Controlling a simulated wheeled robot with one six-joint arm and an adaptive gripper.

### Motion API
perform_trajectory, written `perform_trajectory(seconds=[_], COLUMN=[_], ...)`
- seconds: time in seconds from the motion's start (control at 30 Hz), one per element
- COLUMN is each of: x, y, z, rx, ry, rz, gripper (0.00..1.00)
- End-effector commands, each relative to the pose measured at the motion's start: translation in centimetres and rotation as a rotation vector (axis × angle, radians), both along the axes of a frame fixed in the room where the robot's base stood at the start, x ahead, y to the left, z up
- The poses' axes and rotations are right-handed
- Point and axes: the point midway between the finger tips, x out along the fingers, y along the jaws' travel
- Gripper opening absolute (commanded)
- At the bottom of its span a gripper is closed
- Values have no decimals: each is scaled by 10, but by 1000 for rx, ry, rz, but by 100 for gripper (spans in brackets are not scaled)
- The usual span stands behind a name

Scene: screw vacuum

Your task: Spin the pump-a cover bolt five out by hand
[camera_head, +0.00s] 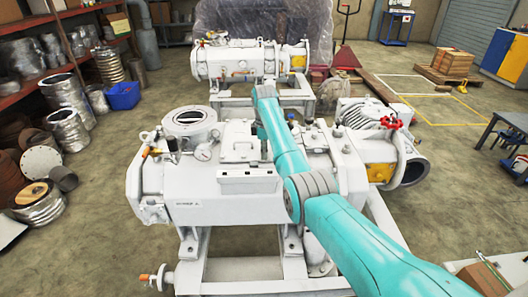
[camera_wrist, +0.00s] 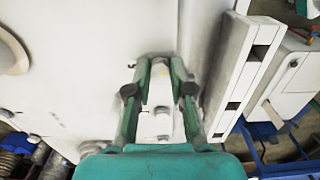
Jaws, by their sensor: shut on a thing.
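A large white vacuum pump (camera_head: 235,200) stands on a frame in the head view, with a small flat cover (camera_head: 240,143) on top. My teal arm reaches over its right part, and my gripper is hidden behind the arm there. Two more small bolt heads (camera_wrist: 162,112) show between the fingers, nearer the wrist. No label tells which bolt is which.
A second white pump (camera_head: 240,62) stands behind. Shelves line the left wall.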

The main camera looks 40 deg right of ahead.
Motion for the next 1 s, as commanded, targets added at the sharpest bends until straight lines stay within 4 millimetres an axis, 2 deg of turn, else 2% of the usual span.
perform_trajectory(seconds=[0.03, 0.27, 0.3, 0.37, 0.4, 0.87, 1.0], x=[-2, -3, -3, -2, -2, 0, 0], y=[1, 1, 1, 1, 1, 0, 0], z=[-6, -6, -6, -5, -5, 0, 12], rx=[4, 4, 4, 3, 3, 1, 0], ry=[9, 9, 9, 9, 8, 2, 0], rz=[0, -1, -1, -1, -1, -2, -2], gripper=[0, 0, 29, 44, 47, 47, 47])
